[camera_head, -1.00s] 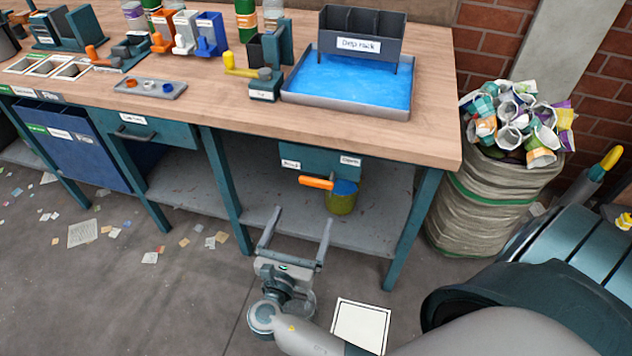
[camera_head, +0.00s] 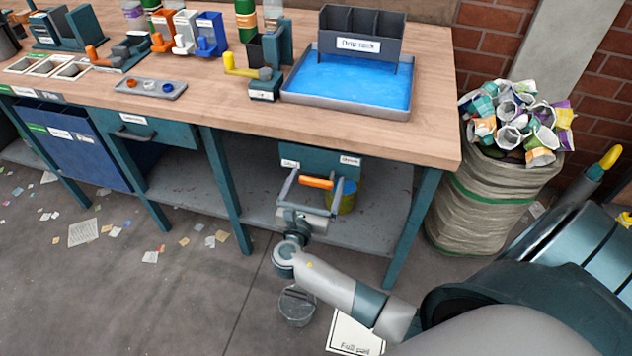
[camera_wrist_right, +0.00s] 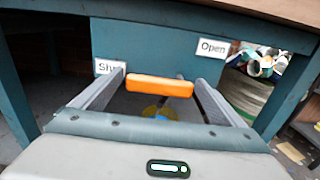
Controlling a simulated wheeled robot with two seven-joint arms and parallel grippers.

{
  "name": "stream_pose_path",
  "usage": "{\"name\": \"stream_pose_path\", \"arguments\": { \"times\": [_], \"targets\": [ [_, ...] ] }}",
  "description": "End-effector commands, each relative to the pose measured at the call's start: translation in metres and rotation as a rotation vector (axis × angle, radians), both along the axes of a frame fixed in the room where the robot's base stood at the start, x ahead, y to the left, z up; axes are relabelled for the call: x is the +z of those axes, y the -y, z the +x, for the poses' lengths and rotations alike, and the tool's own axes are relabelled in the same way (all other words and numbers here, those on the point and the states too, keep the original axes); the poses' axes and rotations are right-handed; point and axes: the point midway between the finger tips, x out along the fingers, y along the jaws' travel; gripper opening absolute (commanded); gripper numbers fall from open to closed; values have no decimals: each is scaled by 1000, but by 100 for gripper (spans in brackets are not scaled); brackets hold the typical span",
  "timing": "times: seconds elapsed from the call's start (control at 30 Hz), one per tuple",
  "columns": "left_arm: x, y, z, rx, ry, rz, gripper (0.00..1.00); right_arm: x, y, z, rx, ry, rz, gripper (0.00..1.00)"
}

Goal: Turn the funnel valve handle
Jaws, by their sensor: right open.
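The orange valve handle (camera_head: 316,183) lies roughly level below the front of the bench, under a teal panel (camera_head: 322,160). It also shows in the right wrist view (camera_wrist_right: 160,86). The panel has an "Open" label (camera_wrist_right: 212,47) on the right and a partly covered label (camera_wrist_right: 108,67), seemingly "Shut", on the left. My right gripper (camera_head: 314,178) is open, with one finger at each end of the handle; I cannot tell whether they touch it. A yellow pail (camera_head: 348,197) with blue at its top is partly hidden behind the gripper. My left gripper is not in view.
A bench leg (camera_head: 413,228) stands right of the valve and another (camera_head: 225,190) left of it. A clear container (camera_head: 297,305) and a white "Full pail" sign (camera_head: 354,334) are on the floor. A full sack (camera_head: 490,205) stands at right.

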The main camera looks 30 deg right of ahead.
Motion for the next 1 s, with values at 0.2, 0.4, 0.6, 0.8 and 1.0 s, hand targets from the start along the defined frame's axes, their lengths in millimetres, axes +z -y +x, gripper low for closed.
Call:
{"name": "stream_pose_path", "arguments": {
  "times": [0.2,0.4,0.6,0.8,1.0],
  "targets": [
    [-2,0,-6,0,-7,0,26,0,1,0,0,0,0,93],
    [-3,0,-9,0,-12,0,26,0,0,0,0,1,-1,60],
    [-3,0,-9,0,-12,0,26,0,0,0,0,1,0,34],
    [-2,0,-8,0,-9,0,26,1,0,0,-1,20,15,34],
    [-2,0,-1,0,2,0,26,5,1,0,0,80,67,34]
  ]
}}
